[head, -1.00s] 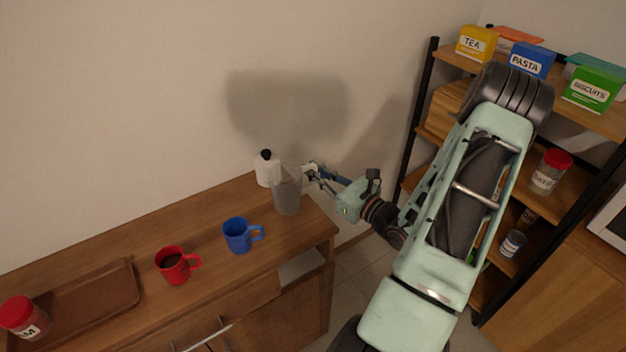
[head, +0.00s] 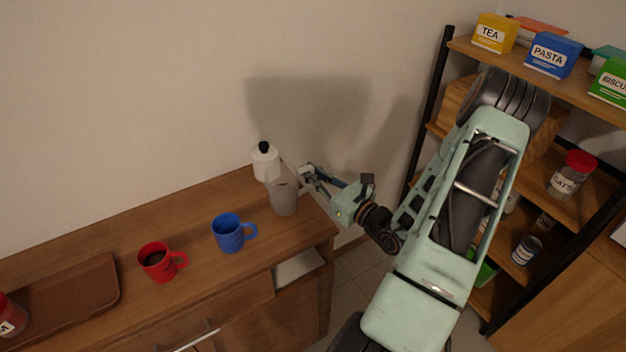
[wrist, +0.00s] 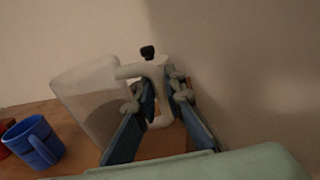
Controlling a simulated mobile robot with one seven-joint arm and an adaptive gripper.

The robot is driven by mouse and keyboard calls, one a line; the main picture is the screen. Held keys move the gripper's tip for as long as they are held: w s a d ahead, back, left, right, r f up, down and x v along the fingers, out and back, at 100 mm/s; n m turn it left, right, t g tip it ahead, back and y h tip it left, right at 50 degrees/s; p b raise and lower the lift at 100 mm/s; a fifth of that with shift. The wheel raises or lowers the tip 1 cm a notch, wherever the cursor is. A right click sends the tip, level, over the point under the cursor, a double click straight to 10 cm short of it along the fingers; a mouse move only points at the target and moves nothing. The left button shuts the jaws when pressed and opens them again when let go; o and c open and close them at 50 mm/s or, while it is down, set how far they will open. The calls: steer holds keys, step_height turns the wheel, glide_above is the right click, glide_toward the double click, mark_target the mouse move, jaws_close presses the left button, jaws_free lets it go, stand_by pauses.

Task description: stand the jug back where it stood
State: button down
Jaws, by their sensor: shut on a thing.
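The jug (head: 285,199) is grey and translucent, at the right end of the wooden counter. It looks about upright; I cannot tell whether its base touches the counter. In the wrist view the jug (wrist: 95,100) fills the left middle, with its pale handle at its right side. My gripper (head: 308,174) comes from the right and is shut on the handle. In the wrist view my gripper's fingers (wrist: 158,98) stand on both sides of the handle. The fingers partly hide the handle.
A white container with a black knob (head: 265,163) stands close behind the jug. A blue mug (head: 229,234), a red mug (head: 158,264) and a brown tray (head: 75,292) lie to the left. The wall is behind; a shelf unit (head: 470,50) stands right.

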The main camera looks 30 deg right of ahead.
steer(key=shift+s+f+b, duration=0.1)
steer(key=shift+f+b, duration=0.2)
steer(key=shift+f, duration=0.65)
steer(key=shift+f, duration=0.1)
steer(key=c, duration=2)
jaws_free()
steer(key=shift+r, duration=0.2)
steer(key=b+v, duration=0.1)
steer(key=v, duration=1.1)
steer(key=shift+f+b, duration=0.15)
steer(key=shift+b, duration=0.15)
